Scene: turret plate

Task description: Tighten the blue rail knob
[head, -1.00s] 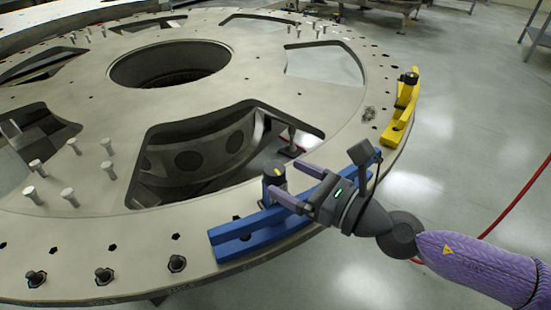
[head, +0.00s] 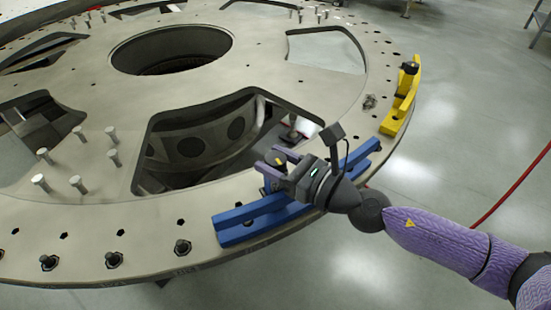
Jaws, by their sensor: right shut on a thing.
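The blue rail (head: 246,221) lies along the near right rim of the round metal plate. The gripper body hides the middle of the rail. My left gripper is not in view.
The large turret plate (head: 330,95) has wide cut-outs and a round centre hole. A yellow rail (head: 402,103) with a dark knob sits farther along the rim. Several bolts (head: 183,249) stand on the near edge.

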